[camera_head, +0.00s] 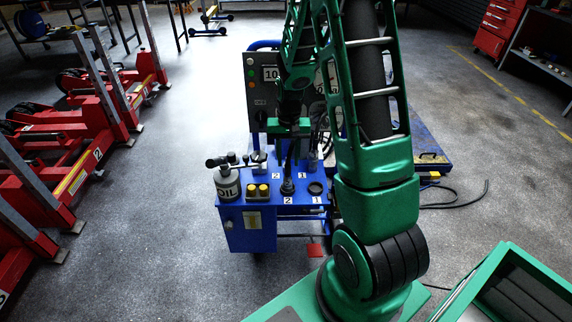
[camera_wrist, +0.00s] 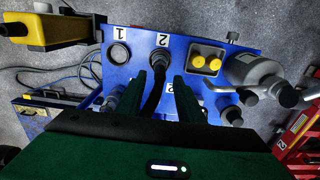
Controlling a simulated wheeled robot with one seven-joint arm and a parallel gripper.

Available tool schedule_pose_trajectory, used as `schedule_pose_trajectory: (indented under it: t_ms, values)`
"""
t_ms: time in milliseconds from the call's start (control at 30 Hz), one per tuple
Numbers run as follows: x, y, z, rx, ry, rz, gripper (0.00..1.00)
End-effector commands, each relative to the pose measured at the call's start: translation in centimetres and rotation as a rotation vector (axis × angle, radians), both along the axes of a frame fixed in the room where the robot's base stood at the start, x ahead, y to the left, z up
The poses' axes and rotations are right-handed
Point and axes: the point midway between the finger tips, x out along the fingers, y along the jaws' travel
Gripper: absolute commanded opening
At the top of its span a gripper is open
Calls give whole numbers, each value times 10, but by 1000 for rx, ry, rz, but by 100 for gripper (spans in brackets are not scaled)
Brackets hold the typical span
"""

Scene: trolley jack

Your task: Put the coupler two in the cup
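Coupler two, a black plug with a dark hose, stands upright in the front round socket by the label 2 on the blue cart, seen in the head view (camera_head: 288,187) and in the wrist view (camera_wrist: 155,62). An empty black-rimmed cup (camera_head: 316,188) beside it carries the label 1; it also shows in the wrist view (camera_wrist: 118,53). My gripper (camera_wrist: 160,78) points down over the cart, its green fingers on either side of the hose. A gap shows beside the hose, so it looks open. Its fingertips are hard to make out in the head view.
On the blue cart (camera_head: 254,230) stand a grey oil bottle (camera_head: 227,183) and a box with two yellow buttons (camera_head: 257,191), left of the coupler. A control panel (camera_head: 259,85) rises behind. Red lifting posts (camera_head: 105,100) stand at left. Floor at front left is clear.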

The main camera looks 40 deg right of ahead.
Motion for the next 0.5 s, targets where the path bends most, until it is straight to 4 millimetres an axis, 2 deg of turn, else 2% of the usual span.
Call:
schedule_pose_trajectory:
  t_ms: [100, 300, 500]
  values:
    - [2, 1, 27, -2, -6, 1, 34]
    - [1, 1, 64, -1, -4, 1, 34]
    - [1, 1, 86, -1, -2, 1, 34]
